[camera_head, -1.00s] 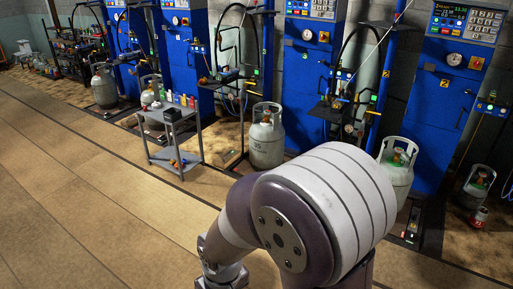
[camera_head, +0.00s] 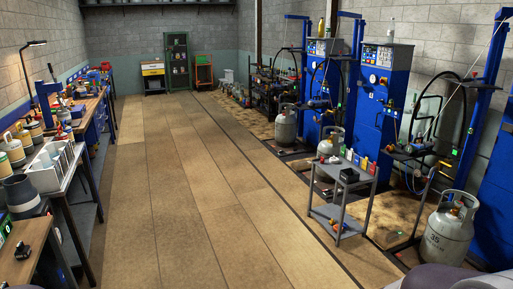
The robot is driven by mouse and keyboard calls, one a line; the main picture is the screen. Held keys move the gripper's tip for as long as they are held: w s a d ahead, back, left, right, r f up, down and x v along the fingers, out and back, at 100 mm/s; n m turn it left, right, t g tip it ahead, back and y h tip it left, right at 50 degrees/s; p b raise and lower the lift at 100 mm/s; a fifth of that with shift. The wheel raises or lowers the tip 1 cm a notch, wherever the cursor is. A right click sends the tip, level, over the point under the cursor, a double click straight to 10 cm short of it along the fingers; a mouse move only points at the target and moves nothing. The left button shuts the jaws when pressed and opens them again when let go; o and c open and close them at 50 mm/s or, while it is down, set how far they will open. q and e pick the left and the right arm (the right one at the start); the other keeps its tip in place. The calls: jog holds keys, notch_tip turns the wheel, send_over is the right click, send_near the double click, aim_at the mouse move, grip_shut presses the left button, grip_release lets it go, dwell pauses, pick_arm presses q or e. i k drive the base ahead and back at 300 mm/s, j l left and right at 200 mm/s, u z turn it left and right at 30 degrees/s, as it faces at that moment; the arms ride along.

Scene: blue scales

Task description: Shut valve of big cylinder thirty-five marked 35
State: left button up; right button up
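The big grey cylinder marked 35 (camera_head: 445,240) stands upright on the floor at the lower right, in front of the blue filling machines. Its number shows dark on the side facing me. Its valve (camera_head: 456,209) sits inside the collar at the top. The valve is small and I cannot tell whether it is open or shut. Part of my own arm shows at the bottom right edge, just below the cylinder in the picture. Neither of my grippers is in view.
A grey trolley (camera_head: 368,190) with bottles stands left of the cylinder. Other cylinders (camera_head: 331,142) stand further back by the blue machines (camera_head: 384,85). A cluttered workbench (camera_head: 85,112) runs along the left. The wooden floor (camera_head: 185,200) between is clear.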

aim_at(457, 203)
jog(key=i, duration=3.5)
jog(key=i+j, duration=0.1)
jog(key=i, duration=0.4)
jog(key=i+z, duration=0.1)
jog(key=i, duration=0.45)
jog(key=i+j, duration=0.2)
jog(key=i, duration=0.3)
jog(key=i+j+z, duration=0.1)
jog(key=i+z, duration=0.35)
jog(key=i+j+z, duration=0.3)
jog(key=z, duration=0.2)
jog(key=i+j+z, duration=0.75)
jog(key=j+z, duration=0.2)
jog(key=z, duration=1.8)
jog(key=i+l+z, duration=0.5)
jog(key=i+z, duration=0.45)
jog(key=i, duration=0.2)
jog(key=i+j+z, duration=0.1)
jog(key=i+z, duration=0.4)
jog(key=i, duration=0.15)
jog(key=i+u, duration=0.35)
jog(key=i+l+u, duration=0.1)
jog(key=i+u, duration=0.2)
jog(key=i, duration=0.3)
jog(key=i+l+u, duration=0.2)
jog(key=i+u, duration=0.15)
jog(key=i, duration=0.1)
